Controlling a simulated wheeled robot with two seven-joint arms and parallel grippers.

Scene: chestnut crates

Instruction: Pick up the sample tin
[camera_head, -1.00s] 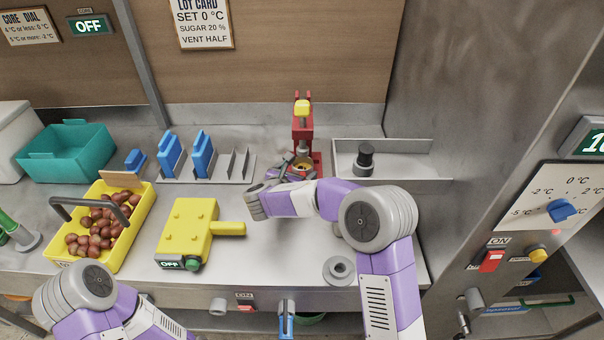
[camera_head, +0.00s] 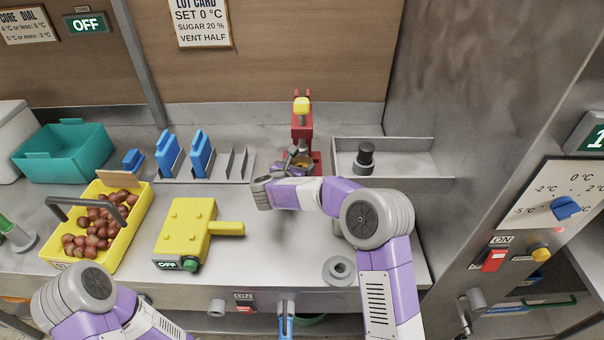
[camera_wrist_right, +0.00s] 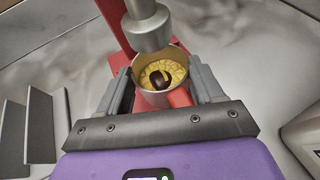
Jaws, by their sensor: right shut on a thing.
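The sample tin (camera_wrist_right: 150,98) is a small round cup with yellow contents, a dark brown piece inside and a red part at its near side. It stands at the red press (camera_wrist_right: 118,62), beneath the grey plunger (camera_wrist_right: 148,25). My right gripper (camera_wrist_right: 163,92) is shut on the tin, with one finger on each side of it. In the head view the right gripper (camera_head: 298,165) is at the foot of the press (camera_head: 302,125), and the tin is mostly hidden there. I cannot tell whether the tin touches the base. My left arm shows at lower left, its gripper out of view.
A grey rack (camera_head: 232,165) with blue plates stands left of the press. A metal tray (camera_head: 420,172) with a dark knob-topped piece lies right. A yellow device (camera_head: 187,228) and a yellow crate (camera_head: 125,240) of chestnuts stand at left. The counter between is clear.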

